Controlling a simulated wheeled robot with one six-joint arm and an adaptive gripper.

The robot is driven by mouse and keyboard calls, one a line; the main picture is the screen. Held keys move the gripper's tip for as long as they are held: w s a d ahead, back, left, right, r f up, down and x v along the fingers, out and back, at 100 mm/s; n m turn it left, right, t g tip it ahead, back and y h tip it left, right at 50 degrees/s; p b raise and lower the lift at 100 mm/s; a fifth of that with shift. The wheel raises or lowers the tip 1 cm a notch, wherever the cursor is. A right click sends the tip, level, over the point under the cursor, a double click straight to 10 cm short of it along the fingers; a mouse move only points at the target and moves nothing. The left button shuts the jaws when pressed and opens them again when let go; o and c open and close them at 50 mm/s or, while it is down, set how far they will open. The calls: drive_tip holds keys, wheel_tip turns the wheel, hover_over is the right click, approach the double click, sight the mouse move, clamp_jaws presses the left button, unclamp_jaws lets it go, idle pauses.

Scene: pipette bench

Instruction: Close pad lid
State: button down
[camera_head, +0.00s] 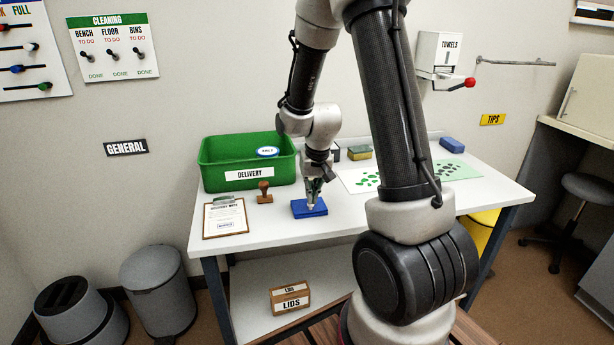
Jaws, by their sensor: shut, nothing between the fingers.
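The ink pad (309,209) is a small blue flat case on the white table, near its front edge. Its lid looks down flat on the base, though my gripper hides part of the top. My gripper (311,205) points downward over the pad with its fingers shut and empty. Its tips are at or just above the lid; I cannot tell whether they touch it.
A wooden stamp (265,192) stands left of the pad, beside a clipboard (225,218). A green DELIVERY bin (219,161) stands behind them. A sheet with green spots (352,181), a sponge (359,153) and a blue block (452,144) are further right.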

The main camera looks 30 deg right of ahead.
drive_tip(key=shift+s+f, duration=0.2)
drive_tip(key=shift+f, duration=0.05)
drive_tip(key=shift+w+d+f, duration=0.1)
drive_tip(key=shift+w+d, duration=0.05)
drive_tip(key=shift+d, duration=0.05)
idle(0.3)
